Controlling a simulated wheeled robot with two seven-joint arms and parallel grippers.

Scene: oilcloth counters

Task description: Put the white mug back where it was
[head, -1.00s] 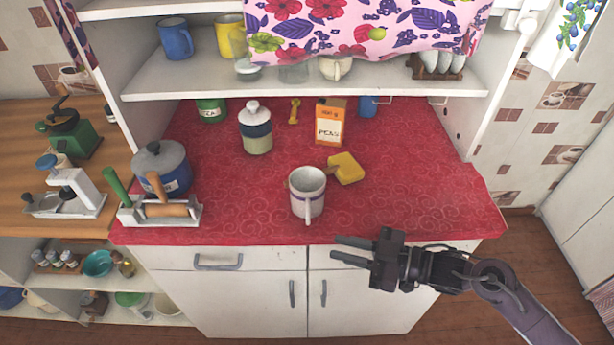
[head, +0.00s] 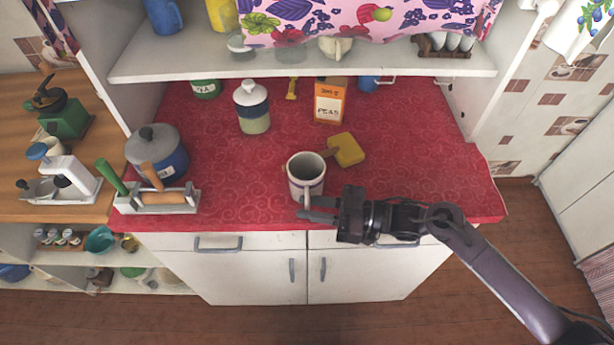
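The white mug (head: 305,186) stands upright on the red oilcloth counter (head: 240,204), near its front edge, with its handle side towards me. My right gripper (head: 303,209) is at the near side of the mug, by its handle. Its two dark fingers point left and show a gap between them. I cannot tell whether the handle lies between the fingers or whether they touch it. My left gripper is not in view.
A yellow object (head: 348,150) lies just behind the mug. An orange peas box (head: 329,103) and a lidded jar (head: 252,108) stand further back. A blue pot (head: 160,155) and a white holder (head: 165,202) are at left. A white shelf (head: 300,66) overhangs the back.

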